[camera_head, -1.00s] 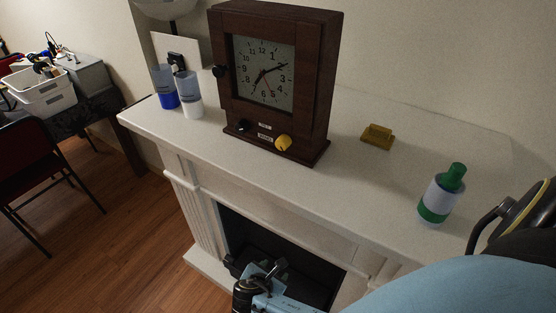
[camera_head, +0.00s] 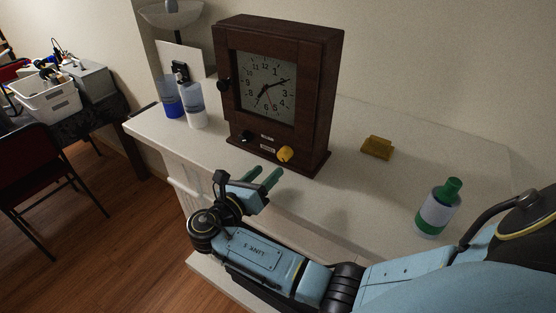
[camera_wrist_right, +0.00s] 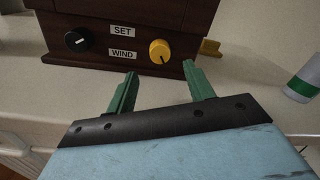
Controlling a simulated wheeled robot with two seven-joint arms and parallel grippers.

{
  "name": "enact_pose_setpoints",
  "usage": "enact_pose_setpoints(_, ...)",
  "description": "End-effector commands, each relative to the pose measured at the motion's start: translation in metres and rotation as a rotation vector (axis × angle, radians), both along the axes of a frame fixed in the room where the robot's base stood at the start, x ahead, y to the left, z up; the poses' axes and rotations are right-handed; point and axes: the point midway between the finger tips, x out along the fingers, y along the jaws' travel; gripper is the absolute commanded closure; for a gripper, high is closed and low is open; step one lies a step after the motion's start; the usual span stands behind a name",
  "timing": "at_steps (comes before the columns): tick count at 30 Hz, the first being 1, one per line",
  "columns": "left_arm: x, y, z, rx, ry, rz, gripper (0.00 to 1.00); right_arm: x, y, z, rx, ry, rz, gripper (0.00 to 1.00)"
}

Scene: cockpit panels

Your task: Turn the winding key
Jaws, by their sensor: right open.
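The yellow winding key (camera_head: 285,154) is a round knob low on the front of the dark wooden clock (camera_head: 321,100), beside a WIND label. It also shows in the right wrist view (camera_wrist_right: 159,51), ahead of my fingers and a little above the gap between them. My right gripper (camera_head: 268,180) has two green fingers, open and empty, pointing at the clock's base and apart from the knob. It fills the lower middle of the right wrist view (camera_wrist_right: 162,91). A black knob (camera_wrist_right: 77,40) sits left of the key, by a SET label. My left gripper is not in view.
The clock stands on a white mantel (camera_head: 345,190). A yellow block (camera_head: 377,147) and a green-capped bottle (camera_head: 438,208) stand to the right. The mantel in front of the clock is clear.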

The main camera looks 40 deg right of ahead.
Motion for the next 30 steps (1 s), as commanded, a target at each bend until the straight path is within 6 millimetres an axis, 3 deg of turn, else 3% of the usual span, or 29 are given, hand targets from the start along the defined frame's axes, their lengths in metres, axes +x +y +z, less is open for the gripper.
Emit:
enact_pose_setpoints(3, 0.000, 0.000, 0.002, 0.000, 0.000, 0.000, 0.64, 0.009, -0.023, 0.001, -0.002, -0.001, -0.001, 0.47)
enact_pose_setpoints(9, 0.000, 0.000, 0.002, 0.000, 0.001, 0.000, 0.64, 0.018, -0.048, 0.000, -0.001, 0.001, -0.001, 0.47)
enact_pose_setpoints(22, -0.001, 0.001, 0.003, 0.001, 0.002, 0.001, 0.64, 0.021, -0.057, 0.000, 0.002, 0.000, 0.001, 0.47)
enact_pose_setpoints(30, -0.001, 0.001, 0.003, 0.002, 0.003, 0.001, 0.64, 0.021, -0.057, 0.000, 0.002, 0.001, 0.000, 0.83)
